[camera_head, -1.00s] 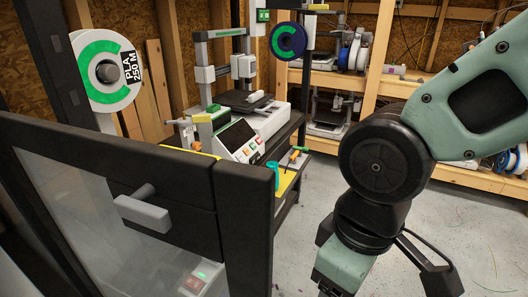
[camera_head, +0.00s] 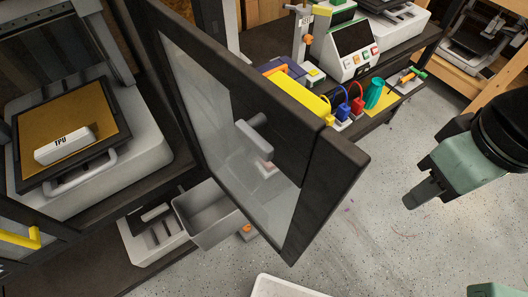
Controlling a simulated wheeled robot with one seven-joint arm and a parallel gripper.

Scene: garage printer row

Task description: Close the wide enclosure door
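The wide enclosure door (camera_head: 318,150) stands swung open in the middle of the view, with a black frame and a clear panel (camera_head: 215,105). A grey bar handle (camera_head: 256,148) sticks out from its face. The enclosure's open front is at the left, with a printer (camera_head: 130,150) inside. My gripper (camera_head: 422,196) is at the right, over the floor, apart from the door and to the right of its outer edge. I see its green body and a dark tip; the gap between the fingers does not show clearly. I see nothing held.
A white block marked TPU (camera_head: 64,145) lies on the printer's gold bed (camera_head: 85,110). A grey bin (camera_head: 205,213) stands low behind the door's lower part. A bench with a control box (camera_head: 350,50) and coloured tools is behind the door.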

